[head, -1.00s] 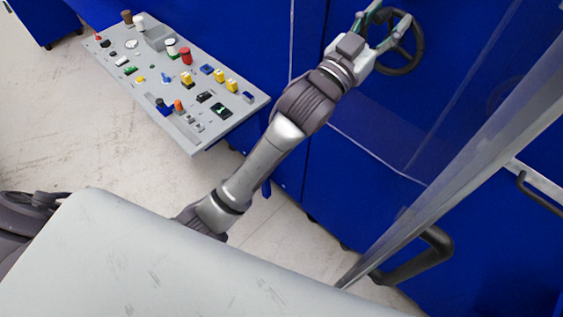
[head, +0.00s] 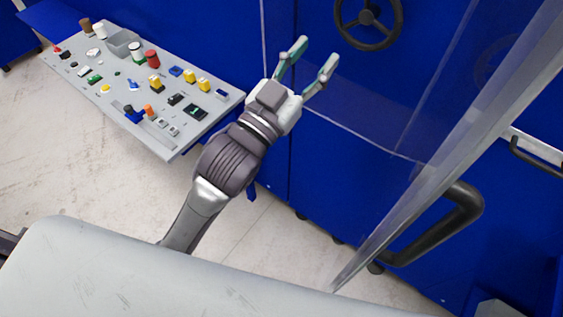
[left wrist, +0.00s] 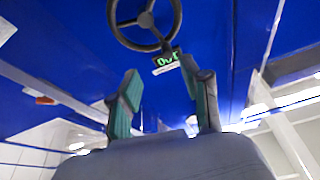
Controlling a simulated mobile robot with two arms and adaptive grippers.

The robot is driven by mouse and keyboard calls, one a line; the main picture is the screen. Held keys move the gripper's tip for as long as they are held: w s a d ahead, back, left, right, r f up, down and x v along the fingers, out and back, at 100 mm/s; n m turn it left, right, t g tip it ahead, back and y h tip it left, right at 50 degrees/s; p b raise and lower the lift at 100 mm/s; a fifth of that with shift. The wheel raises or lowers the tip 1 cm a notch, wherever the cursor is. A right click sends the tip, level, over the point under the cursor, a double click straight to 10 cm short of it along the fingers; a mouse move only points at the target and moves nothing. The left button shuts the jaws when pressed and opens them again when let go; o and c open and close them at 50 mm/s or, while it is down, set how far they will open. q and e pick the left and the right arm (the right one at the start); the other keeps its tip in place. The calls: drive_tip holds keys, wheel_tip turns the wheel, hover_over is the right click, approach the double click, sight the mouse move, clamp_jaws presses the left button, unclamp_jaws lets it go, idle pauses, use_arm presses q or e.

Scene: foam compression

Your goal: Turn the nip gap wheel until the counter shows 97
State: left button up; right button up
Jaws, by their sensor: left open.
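The nip gap wheel (head: 369,22) is a dark handwheel with spokes on the blue machine front, at the top of the head view. It also shows at the top of the left wrist view (left wrist: 146,42). Just below it there is a small counter (left wrist: 168,60) with green digits, too small and partly covered to read surely. My left gripper (head: 316,60) is open and empty, below and left of the wheel and apart from it. Its two green-padded fingers show in the left wrist view (left wrist: 160,95), below the wheel and counter. My right gripper is not in view.
A clear guard panel (head: 480,110) with a metal edge and a dark handle (head: 470,215) stand at the right. Bare floor shows below the panel.

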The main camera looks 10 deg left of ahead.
use_arm(q)
drive_tip(key=w+a+f+n+g+y, duration=0.1)
drive_tip(key=a+f+g+y, duration=0.1)
drive_tip(key=f, duration=0.9)
drive_tip(key=w+a+f+g+y+p, duration=0.1)
drive_tip(key=f+g+y, duration=0.1)
drive_tip(key=f, duration=1)
drive_tip(key=w+a+f+n+g+y, duration=0.1)
drive_tip(key=a+f+g, duration=0.1)
drive_tip(key=f, duration=0.9)
drive_tip(key=shift+a+f+n+g+y, duration=0.3)
drive_tip(key=shift+g+y, duration=0.1)
drive_tip(key=shift+g, duration=0.4)
drive_tip(key=shift+c, duration=0.3)
